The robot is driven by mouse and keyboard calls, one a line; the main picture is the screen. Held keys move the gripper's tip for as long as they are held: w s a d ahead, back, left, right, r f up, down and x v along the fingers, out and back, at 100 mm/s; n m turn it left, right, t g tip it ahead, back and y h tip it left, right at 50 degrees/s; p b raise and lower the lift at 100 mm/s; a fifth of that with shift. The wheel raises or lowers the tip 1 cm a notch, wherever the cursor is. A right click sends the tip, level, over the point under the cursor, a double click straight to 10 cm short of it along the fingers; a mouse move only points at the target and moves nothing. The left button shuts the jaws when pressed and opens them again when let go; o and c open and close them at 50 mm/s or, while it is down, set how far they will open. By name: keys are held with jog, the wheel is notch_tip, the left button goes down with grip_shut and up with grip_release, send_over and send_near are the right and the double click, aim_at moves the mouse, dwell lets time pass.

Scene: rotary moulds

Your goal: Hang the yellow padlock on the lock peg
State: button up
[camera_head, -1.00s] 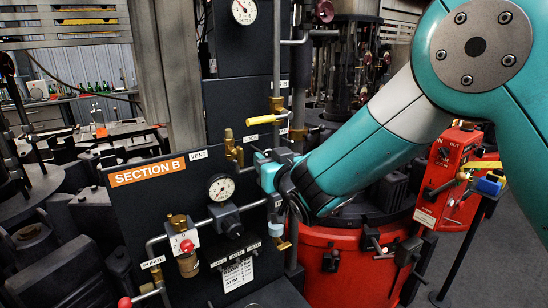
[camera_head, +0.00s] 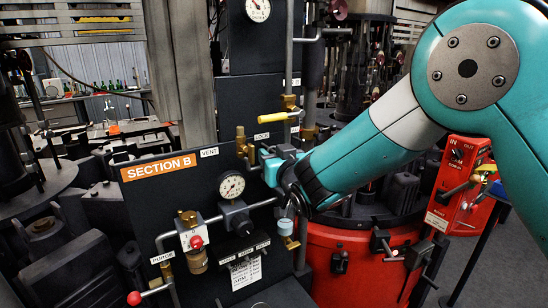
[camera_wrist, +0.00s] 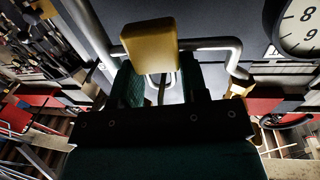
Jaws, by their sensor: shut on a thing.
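In the wrist view, my gripper (camera_wrist: 160,92) is shut on the yellow padlock (camera_wrist: 150,40). The padlock's blocky body stands up beyond the fingers, and a thin grey curve below it looks like its shackle. In the head view, my gripper (camera_head: 274,170) is at the right edge of the dark SECTION B panel, right of the small gauge. The padlock cannot be made out there. A small white label (camera_head: 262,136) sits just above the gripper; its text looks like LOCK. I cannot pick out the lock peg with certainty.
The dark panel carries a gauge (camera_head: 231,186), a brass vent valve (camera_head: 241,142), pipes and a red-knobbed purge valve (camera_head: 135,298). A yellow-handled lever (camera_head: 275,118) juts out above my gripper. A red drum (camera_head: 345,265) stands below my arm.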

jog(key=o, duration=1.1)
jog(key=shift+a, duration=0.1)
jog(key=shift+d, duration=0.2)
